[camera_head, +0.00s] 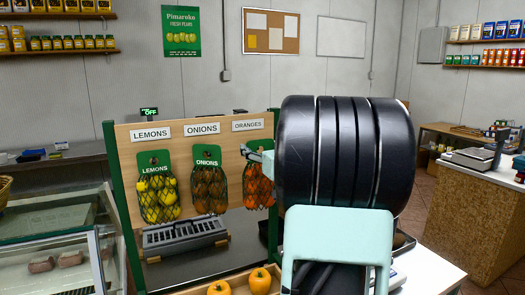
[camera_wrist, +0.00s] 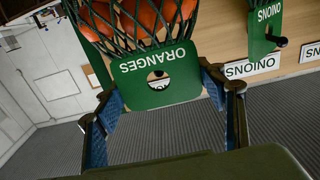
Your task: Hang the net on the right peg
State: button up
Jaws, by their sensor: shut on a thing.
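The net of oranges (camera_head: 257,187) is at the right end of the wooden board (camera_head: 225,152), under the ORANGES sign (camera_head: 250,125). In the wrist view the picture is turned over: the net (camera_wrist: 140,22) and its green ORANGES card (camera_wrist: 160,80) show, with a round hole in the card. My gripper (camera_wrist: 158,84) has a finger at each side of the card and is shut on it. In the head view my gripper (camera_head: 262,158) is at the card, partly hidden by my arm. The right peg is not clearly visible; I cannot tell if it passes through the hole.
A lemon net (camera_head: 158,196) and an onion net (camera_head: 209,188) hang to the left on the same board. Orange fruits (camera_head: 260,281) lie at the front. A glass case (camera_head: 55,245) is at the left.

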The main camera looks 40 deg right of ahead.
jog(key=shift+x, duration=2.2)
jog(key=shift+w+f, duration=0.25)
jog(key=shift+w, duration=0.35)
jog(key=o, duration=2.2)
jog(key=shift+c, duration=0.2)
jog(key=shift+f, duration=0.3)
jog(key=v, duration=1.2)
jog(key=shift+r, duration=0.2)
jog(key=shift+w+d, duration=0.1)
